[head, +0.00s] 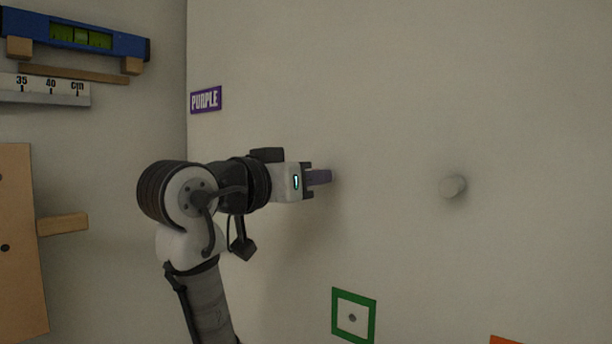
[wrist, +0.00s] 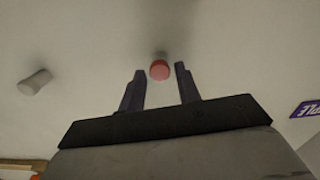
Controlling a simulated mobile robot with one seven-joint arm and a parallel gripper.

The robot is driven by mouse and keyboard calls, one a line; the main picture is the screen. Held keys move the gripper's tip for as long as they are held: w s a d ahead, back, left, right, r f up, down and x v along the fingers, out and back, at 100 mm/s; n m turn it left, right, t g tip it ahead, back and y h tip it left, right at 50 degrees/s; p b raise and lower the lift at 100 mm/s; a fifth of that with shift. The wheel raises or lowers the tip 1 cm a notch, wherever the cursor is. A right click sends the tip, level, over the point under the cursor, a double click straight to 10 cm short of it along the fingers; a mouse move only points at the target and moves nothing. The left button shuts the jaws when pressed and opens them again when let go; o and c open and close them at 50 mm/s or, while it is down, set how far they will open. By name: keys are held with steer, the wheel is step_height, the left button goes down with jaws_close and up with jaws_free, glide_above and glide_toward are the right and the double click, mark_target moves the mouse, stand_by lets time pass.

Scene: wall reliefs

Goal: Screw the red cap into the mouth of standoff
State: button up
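The red cap (wrist: 160,70) shows as a small round red face in the wrist view, between and slightly beyond my fingertips. A gap shows on each side of it. A small greyish part shows behind its upper edge; I cannot tell whether this is a standoff holding the cap. My gripper (head: 326,177) is open in front of the wall in the head view, where its fingers hide the cap. It also shows in the wrist view (wrist: 160,72). A pale round standoff (head: 453,187) sticks out of the wall to the right, apart from my gripper; it also shows in the wrist view (wrist: 35,82).
A purple sign reading PURPLE (head: 206,100) is on the wall above left of my gripper. A green square frame (head: 353,341) is lower down. A blue level (head: 78,33), a ruler (head: 45,90) and a wooden board (head: 20,245) are on the left wall. The wall between gripper and pale standoff is clear.

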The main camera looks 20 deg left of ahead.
steer(key=n+p, duration=0.2)
steer(key=n, duration=1.3)
steer(key=shift+a, duration=0.1)
steer(key=c, duration=0.6)
steer(key=o, duration=0.9)
